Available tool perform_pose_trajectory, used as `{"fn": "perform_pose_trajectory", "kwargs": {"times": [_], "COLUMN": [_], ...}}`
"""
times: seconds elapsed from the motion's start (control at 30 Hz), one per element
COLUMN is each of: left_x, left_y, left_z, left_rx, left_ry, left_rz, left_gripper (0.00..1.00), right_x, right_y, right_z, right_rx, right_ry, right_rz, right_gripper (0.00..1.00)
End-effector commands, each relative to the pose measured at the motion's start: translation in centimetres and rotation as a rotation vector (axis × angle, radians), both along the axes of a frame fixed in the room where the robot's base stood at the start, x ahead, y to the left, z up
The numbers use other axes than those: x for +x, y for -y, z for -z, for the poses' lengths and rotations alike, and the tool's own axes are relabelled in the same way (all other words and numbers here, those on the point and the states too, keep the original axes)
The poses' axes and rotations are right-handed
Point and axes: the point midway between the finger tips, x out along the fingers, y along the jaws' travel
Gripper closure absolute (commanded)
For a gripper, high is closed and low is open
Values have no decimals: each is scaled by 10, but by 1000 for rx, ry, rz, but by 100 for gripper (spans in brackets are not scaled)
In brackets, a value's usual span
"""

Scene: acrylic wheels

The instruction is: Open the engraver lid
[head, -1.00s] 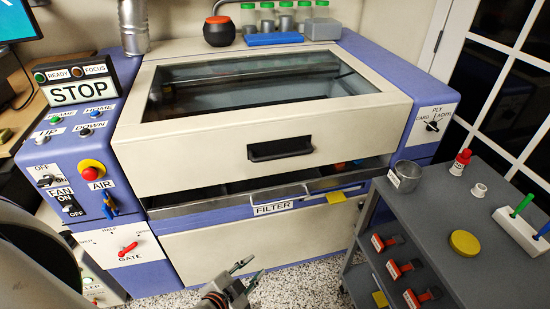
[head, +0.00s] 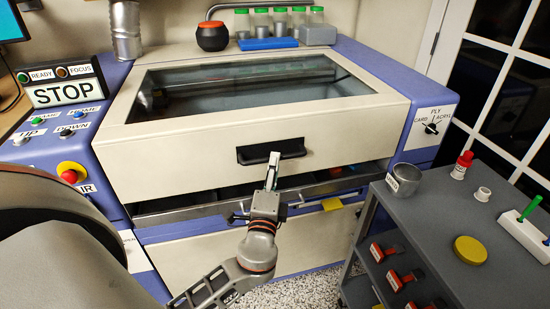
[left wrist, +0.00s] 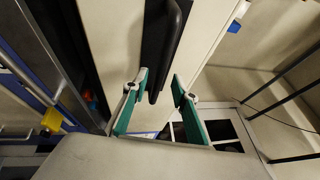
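The engraver lid (head: 195,156) is cream with a large dark window (head: 250,88). It lies down on the purple and cream machine, with a dark gap under its front edge. A black handle (head: 290,148) is on its front face. My left gripper (head: 272,166) is at the handle, fingers pointing up at it. In the left wrist view the two green-padded fingers (left wrist: 159,80) are apart, and the handle (left wrist: 160,45) shows between their tips. I cannot tell whether they touch it. My right gripper is out of view.
An open tray edge (head: 190,213) runs below the lid. A grey cart (head: 420,220) with a metal cup (head: 403,180) stands at the right. Bottles (head: 280,20) and a dark pot (head: 212,35) stand behind the lid. A STOP panel (head: 63,93) is at the left.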

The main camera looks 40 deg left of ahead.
Motion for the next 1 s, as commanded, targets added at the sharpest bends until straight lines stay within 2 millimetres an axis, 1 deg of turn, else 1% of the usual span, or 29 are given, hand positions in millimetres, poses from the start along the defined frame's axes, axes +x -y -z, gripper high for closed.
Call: {"fn": "perform_pose_trajectory", "kwargs": {"times": [0.03,0.1,0.2,0.33,0.57,0.6,0.67,0.7,0.9,1.0], "left_x": [7,15,24,29,30,30,30,30,30,31], "left_y": [-4,-8,-12,-15,-15,-15,-15,-15,-15,-15], "left_z": [-4,-4,-6,-5,-5,-5,-5,-5,-5,-9], "left_rx": [3,0,0,-1,-2,-2,-2,-2,-2,-2], "left_ry": [3,1,1,-2,-2,-2,-2,-2,-2,-1], "left_rz": [-1,0,0,1,1,1,1,1,1,1], "left_gripper": [72,72,72,72,72,75,91,100,100,100], "right_x": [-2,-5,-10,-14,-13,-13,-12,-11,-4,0], "right_y": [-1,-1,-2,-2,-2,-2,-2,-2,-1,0], "right_z": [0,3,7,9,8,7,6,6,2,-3], "right_rx": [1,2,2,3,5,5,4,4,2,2], "right_ry": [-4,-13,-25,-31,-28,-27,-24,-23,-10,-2], "right_rz": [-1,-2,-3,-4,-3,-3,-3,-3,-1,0], "right_gripper": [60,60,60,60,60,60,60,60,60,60]}}
